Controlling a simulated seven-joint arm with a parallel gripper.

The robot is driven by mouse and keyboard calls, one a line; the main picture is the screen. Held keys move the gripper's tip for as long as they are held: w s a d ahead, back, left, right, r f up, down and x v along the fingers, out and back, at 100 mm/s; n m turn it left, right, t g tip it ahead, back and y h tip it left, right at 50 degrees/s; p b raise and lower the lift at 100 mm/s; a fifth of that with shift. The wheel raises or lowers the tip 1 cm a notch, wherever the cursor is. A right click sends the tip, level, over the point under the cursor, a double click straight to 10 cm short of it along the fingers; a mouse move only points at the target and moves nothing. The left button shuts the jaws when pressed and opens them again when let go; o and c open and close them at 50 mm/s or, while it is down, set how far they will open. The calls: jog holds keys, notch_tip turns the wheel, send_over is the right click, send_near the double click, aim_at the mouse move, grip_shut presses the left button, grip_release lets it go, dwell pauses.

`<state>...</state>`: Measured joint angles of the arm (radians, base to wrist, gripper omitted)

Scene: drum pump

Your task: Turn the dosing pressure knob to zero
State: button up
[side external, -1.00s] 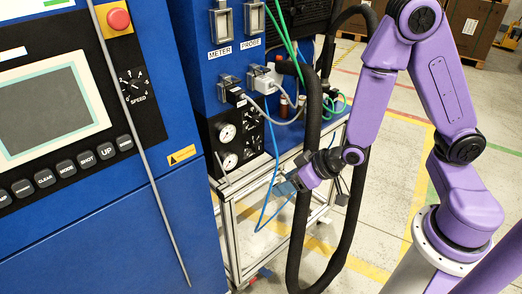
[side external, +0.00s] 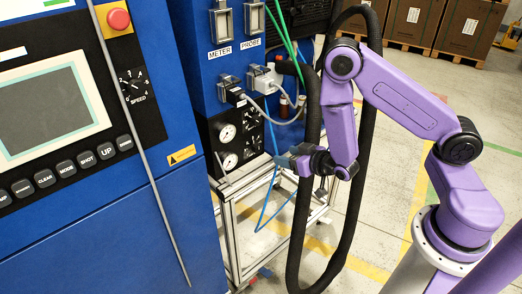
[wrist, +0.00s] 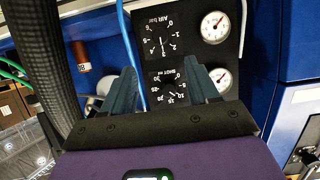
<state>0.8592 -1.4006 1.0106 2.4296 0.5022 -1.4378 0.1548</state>
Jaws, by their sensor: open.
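A black dosing panel (side external: 240,137) is on the blue machine, left of my gripper (side external: 284,160) in the side view. In the wrist view the panel (wrist: 185,40) appears upside down. It carries a dial marked AIR bar (wrist: 164,46) and, nearer my fingers, a black knob with a scale marked SHOT ml (wrist: 172,88). My gripper (wrist: 163,85) is open and empty. In the wrist view its two blue-grey fingers stand left and right of the SHOT dial, apparently short of the panel. The lower edge of that dial is partly hidden by my gripper body.
Two round white gauges (wrist: 216,27) sit beside the dials. A thick black hose (side external: 303,220) loops close to my wrist, and a thin blue tube (side external: 272,195) hangs by the panel. A metal frame cart (side external: 235,225) stands below. Open floor lies to the right.

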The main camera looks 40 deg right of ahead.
aim_at(259, 149)
jog(key=x, duration=1.3)
jog(key=shift+w+f, duration=0.1)
jog(key=shift+w, duration=0.05)
jog(key=c, duration=1)
